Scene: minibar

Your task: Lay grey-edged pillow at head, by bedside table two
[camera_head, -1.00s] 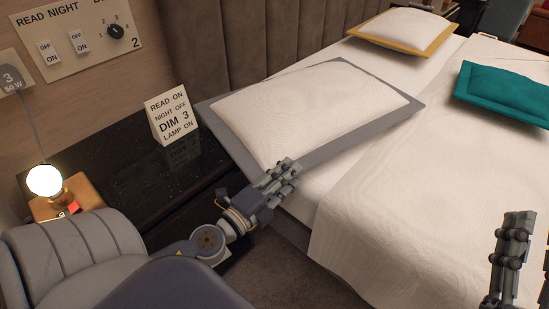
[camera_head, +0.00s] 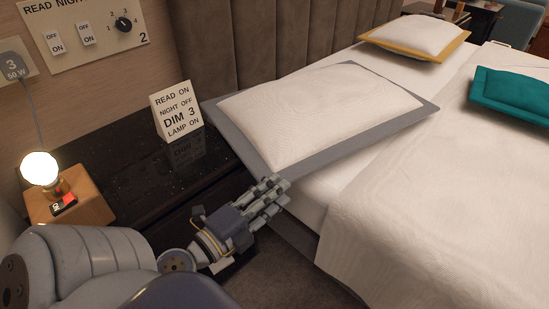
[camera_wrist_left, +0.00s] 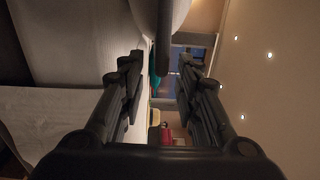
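The grey-edged pillow (camera_head: 320,105), white with a flat grey border, lies at the head of the bed beside the dark bedside table (camera_head: 120,165). Its left corner sticks out past the mattress toward the table. My left gripper (camera_head: 272,198) is just in front of the pillow's near edge. In the left wrist view its two fingers (camera_wrist_left: 160,80) are spread, and the grey border (camera_wrist_left: 165,40) shows between and beyond them. Nothing is clamped; whether a finger touches the border cannot be told. My right gripper is out of view.
A yellow-edged pillow (camera_head: 415,37) and a teal pillow (camera_head: 510,92) lie farther along the bed (camera_head: 400,220). A sign card (camera_head: 176,112) and a lit lamp on a wooden block (camera_head: 85,197) stand on the table. A wall panel (camera_head: 85,30) reads 2.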

